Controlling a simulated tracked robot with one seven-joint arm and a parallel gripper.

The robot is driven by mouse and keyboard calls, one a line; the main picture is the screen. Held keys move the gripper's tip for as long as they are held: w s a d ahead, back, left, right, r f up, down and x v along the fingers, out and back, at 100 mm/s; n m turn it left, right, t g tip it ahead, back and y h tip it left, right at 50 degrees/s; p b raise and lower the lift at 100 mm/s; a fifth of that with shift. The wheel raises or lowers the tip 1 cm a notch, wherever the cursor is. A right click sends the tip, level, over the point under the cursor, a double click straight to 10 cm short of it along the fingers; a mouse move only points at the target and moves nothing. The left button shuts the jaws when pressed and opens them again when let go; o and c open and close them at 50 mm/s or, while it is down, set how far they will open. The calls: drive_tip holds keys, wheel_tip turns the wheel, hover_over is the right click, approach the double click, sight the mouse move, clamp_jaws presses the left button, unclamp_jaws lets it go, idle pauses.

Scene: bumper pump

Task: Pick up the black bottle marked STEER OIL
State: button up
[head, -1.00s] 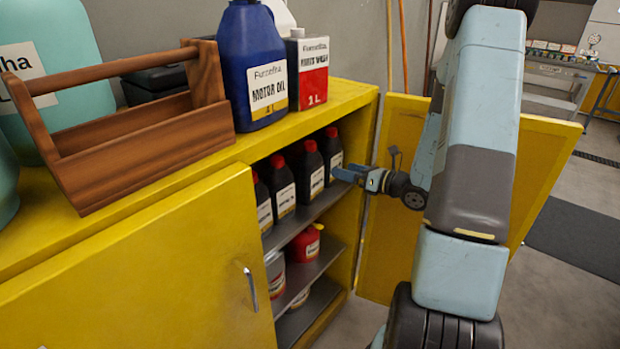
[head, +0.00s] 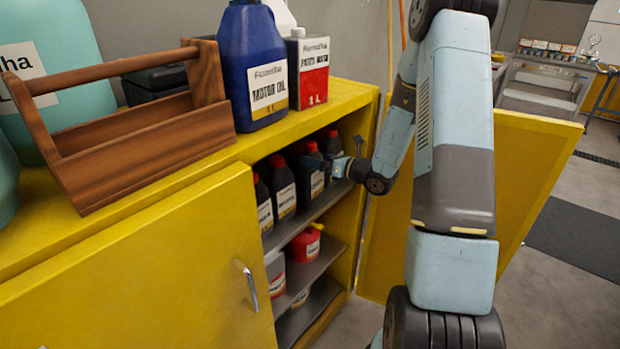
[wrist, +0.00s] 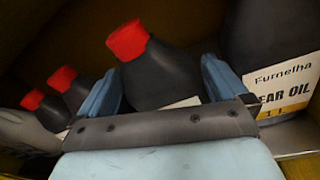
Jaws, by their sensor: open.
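Several black bottles with red caps stand in a row on the upper shelf of the yellow cabinet. My gripper (head: 320,164) reaches into the cabinet at one of them (head: 312,184). In the wrist view my gripper (wrist: 161,84) is open, with a red-capped black bottle (wrist: 158,68) between its blue fingers. That bottle's label is almost wholly hidden by the gripper body. A larger-looking black bottle (wrist: 262,45) at right bears a label reading "Furnelha ...EAR OIL 1 L", its left part cut off. I cannot read STEER OIL on any bottle.
The cabinet top (head: 225,158) bears a wooden tool carrier (head: 140,150), a blue MOTOR OIL jug (head: 252,65) and a red and white can (head: 311,72). A red container (head: 303,243) stands on the lower shelf. The open cabinet door (head: 530,170) is at right.

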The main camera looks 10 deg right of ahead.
drive_tip(key=shift+w, duration=0.1)
drive_tip(key=shift+c, duration=0.2)
drive_tip(key=c, duration=1.6)
